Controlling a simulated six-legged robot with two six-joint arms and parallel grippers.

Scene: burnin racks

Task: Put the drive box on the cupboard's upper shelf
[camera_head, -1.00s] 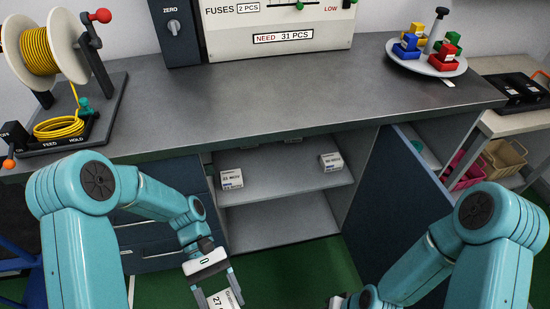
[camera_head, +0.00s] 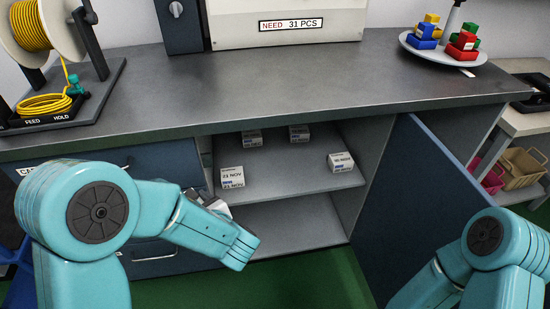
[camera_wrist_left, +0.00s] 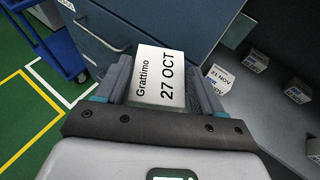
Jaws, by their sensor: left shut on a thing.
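The drive box (camera_wrist_left: 160,76) is a white box marked Grattimo, 27 OCT. In the left wrist view my left gripper (camera_wrist_left: 163,88) is shut on it, with a finger on each side. In the head view the gripper is mostly hidden behind my left forearm, near the left edge of the cupboard opening. The upper shelf (camera_head: 285,170) is grey and carries several white boxes, including a front-left one marked 21 NOV (camera_head: 232,177) and a front-right one (camera_head: 341,162). My right gripper is out of view.
The open blue cupboard door (camera_head: 415,205) stands at the right of the opening. Blue drawers (camera_head: 160,250) are on the left. The worktop (camera_head: 270,85) overhangs above. Bare shelf shows between the front boxes. The lower shelf (camera_head: 295,225) looks empty.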

